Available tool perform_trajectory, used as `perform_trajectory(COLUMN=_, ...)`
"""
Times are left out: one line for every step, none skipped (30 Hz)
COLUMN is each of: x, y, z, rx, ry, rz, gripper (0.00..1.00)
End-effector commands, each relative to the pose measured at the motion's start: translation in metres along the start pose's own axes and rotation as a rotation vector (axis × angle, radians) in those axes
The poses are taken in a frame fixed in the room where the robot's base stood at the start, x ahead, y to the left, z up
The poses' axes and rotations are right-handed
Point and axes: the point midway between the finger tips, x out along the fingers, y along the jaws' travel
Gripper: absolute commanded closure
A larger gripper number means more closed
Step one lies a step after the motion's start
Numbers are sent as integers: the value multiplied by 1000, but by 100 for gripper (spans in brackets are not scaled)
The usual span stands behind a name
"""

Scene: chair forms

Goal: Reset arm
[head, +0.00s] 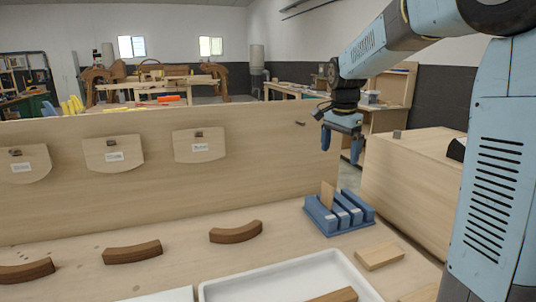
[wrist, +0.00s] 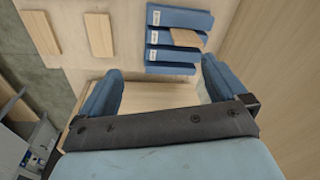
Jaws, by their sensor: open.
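My gripper (head: 340,148) hangs high on the right in the head view, pointing down above the blue rack. In the wrist view its two blue fingers stand wide apart (wrist: 158,86), with nothing held between them. The blue slotted rack (head: 325,223) stands on the bench below, apart from the gripper. A light wooden piece (head: 328,195) stands upright in its left part. In the wrist view the rack (wrist: 170,54) shows white labels, with the wooden piece (wrist: 187,38) in one slot.
A white tray (head: 232,287) lies at the front, with a wood piece (head: 336,295) partly in view. A light block (head: 379,257) lies right of the tray. Several curved dark wood pieces (head: 236,232) lie left. A back panel (head: 265,150) bears labelled plates; a wooden cabinet (head: 405,185) stands right.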

Motion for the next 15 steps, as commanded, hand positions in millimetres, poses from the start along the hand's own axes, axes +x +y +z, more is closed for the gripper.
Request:
perform_trajectory(x=-9, y=12, z=8, rx=-39, ry=15, rz=-12, gripper=2)
perform_trajectory(x=-12, y=18, z=13, rx=-64, ry=22, rz=-19, gripper=2)
perform_trajectory(x=-17, y=27, z=18, rx=-98, ry=33, rz=-28, gripper=2)
perform_trajectory(x=-20, y=33, z=22, rx=-123, ry=40, rz=-34, gripper=2)
perform_trajectory(x=-23, y=40, z=26, rx=-148, ry=48, rz=-41, gripper=2)
perform_trajectory(x=-27, y=48, z=32, rx=-182, ry=58, rz=-48, gripper=2)
perform_trajectory(x=-30, y=55, z=36, rx=-207, ry=66, rz=-55, gripper=2)
perform_trajectory(x=-32, y=62, z=40, rx=-232, ry=74, rz=-61, gripper=2)
perform_trajectory(x=-35, y=71, z=46, rx=-264, ry=85, rz=-69, gripper=2)
perform_trajectory(x=-37, y=77, z=50, rx=-289, ry=93, rz=-75, gripper=2)
perform_trajectory(x=-39, y=84, z=54, rx=-315, ry=101, rz=-80, gripper=2)
perform_trajectory(x=-42, y=93, z=60, rx=-348, ry=112, rz=-88, gripper=2)
perform_trajectory(x=-43, y=100, z=64, rx=-373, ry=120, rz=-94, gripper=2)
perform_trajectory(x=-44, y=106, z=68, rx=-398, ry=129, rz=-100, gripper=2)
perform_trajectory(x=-46, y=115, z=73, rx=-429, ry=140, rz=-108, gripper=2)
